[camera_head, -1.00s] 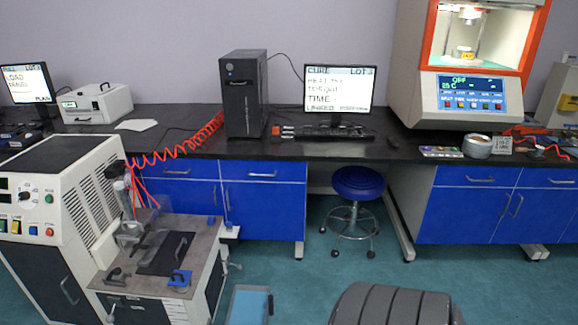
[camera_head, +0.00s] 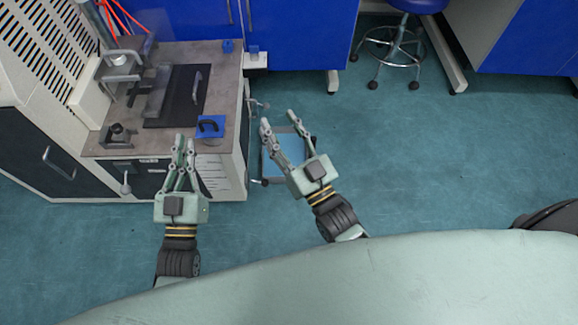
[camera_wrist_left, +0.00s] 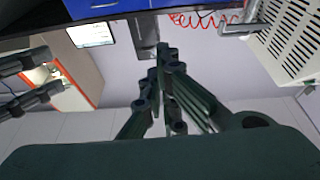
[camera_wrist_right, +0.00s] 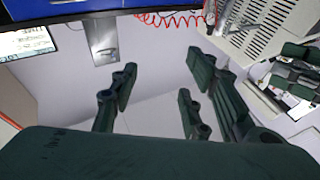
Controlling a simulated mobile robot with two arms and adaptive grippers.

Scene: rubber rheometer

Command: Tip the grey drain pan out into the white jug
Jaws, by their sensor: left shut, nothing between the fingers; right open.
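I cannot make out a grey drain pan or a white jug in any view.
The bench top (camera_head: 222,75) of the machine carries a dark plate with a handle (camera_head: 185,100) and a metal clamp fixture (camera_head: 125,75). Blue cabinets (camera_head: 300,35) and a stool (camera_head: 400,45) stand behind.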

